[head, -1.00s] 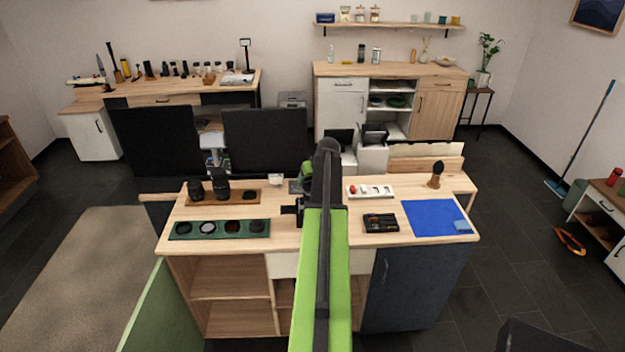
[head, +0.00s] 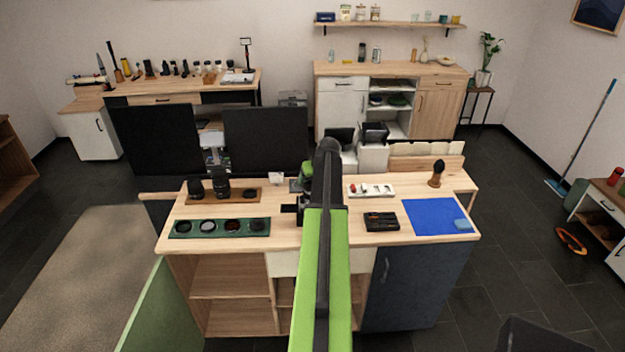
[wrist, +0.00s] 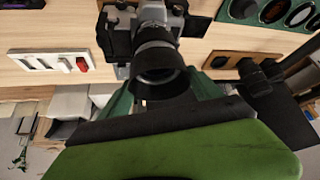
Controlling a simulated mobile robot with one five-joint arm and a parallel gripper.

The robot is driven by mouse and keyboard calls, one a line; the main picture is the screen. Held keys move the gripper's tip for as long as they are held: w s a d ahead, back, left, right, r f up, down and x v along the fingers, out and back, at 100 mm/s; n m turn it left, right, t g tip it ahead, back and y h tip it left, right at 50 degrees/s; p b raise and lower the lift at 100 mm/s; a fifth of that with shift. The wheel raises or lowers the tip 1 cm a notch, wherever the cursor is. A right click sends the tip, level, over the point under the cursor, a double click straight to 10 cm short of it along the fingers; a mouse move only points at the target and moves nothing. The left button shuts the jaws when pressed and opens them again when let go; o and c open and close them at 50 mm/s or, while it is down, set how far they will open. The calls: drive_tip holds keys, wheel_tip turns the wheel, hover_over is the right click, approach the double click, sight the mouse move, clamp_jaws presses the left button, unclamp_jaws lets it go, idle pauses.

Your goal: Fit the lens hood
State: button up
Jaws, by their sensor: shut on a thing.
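In the wrist view a black and silver camera (wrist: 176,20) stands with its lens (wrist: 151,34) pointing towards my gripper. A black flared lens hood (wrist: 158,76) is in line with the lens front, its open end facing my wrist. The hood overlaps the lens end in this view; I cannot tell whether it is seated or just in front. My gripper (wrist: 158,98) has its green fingers either side of the hood and is shut on it. In the head view my arm hides most of the gripper, hood and camera.
A green tray of round filters (head: 220,235) and a wooden tray with lenses (head: 240,201) lie left of my arm. A white tray (head: 385,190), a dark tool box (head: 381,222), a blue cloth (head: 430,226) and a brush (head: 437,174) are to the right.

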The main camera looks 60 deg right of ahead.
drive_tip(key=o, duration=1.4)
drive_tip(key=shift+o, duration=0.2)
wheel_tip(320, 180, up, 7)
drive_tip(key=p, duration=0.7)
